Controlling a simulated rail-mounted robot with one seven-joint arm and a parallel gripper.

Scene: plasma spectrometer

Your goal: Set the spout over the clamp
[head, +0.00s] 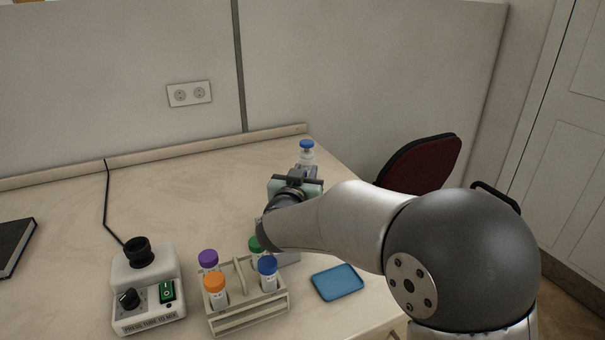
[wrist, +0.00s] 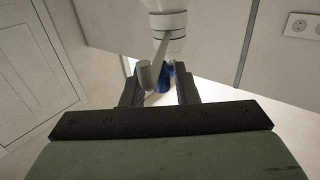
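A white bottle with a blue cap (head: 307,144) shows upright at the far right end of the bench in the head view. Its lower part is hidden behind my gripper. In the wrist view its white neck (wrist: 171,21) comes down from the top edge, with a pale spout-like piece (wrist: 147,75) and some blue behind it. My gripper (head: 306,170) is at the bottle in the head view. In the wrist view its two fingers (wrist: 159,92) stand apart, one on each side of the spout piece. I cannot tell whether they touch it. I cannot make out a clamp.
A rack (head: 250,315) of tubes with purple, orange, green and blue caps stands at the front. A white mixer (head: 148,290) is left of it, and a blue tray (head: 338,282) right. A dark book (head: 14,245) lies far left. A chair (head: 425,165) stands behind.

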